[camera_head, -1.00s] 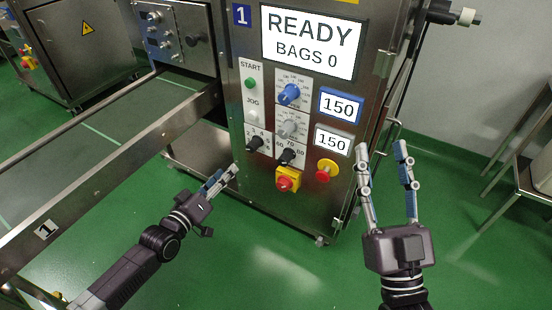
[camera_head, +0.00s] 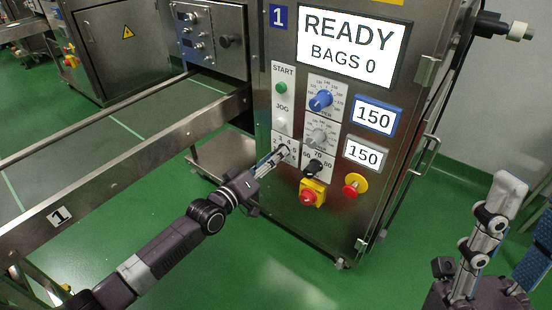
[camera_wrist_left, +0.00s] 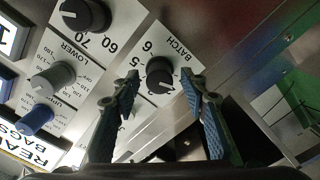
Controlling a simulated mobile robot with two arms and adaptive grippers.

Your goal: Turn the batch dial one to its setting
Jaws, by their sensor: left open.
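The batch dial (camera_wrist_left: 160,73) is a black knob on a white BATCH plate with numbers around it, in the left wrist view. I cannot read its pointer clearly. My left gripper (camera_wrist_left: 160,84) is open, with one blue-padded finger on each side of the dial in that view; contact cannot be told. In the head view, the left gripper (camera_head: 283,153) is at the lower left of machine one's panel and covers the dial. My right gripper (camera_head: 515,220) is at the right edge, fingers apart, empty and away from the panel.
Near the batch plate are another black dial (camera_head: 312,167), a grey dial (camera_head: 318,136), a blue dial (camera_head: 320,101) and a red stop button (camera_head: 355,186). A red-yellow switch (camera_head: 312,193) sits below. The screen (camera_head: 352,46) reads READY, BAGS 0. A conveyor rail (camera_head: 130,165) lies left.

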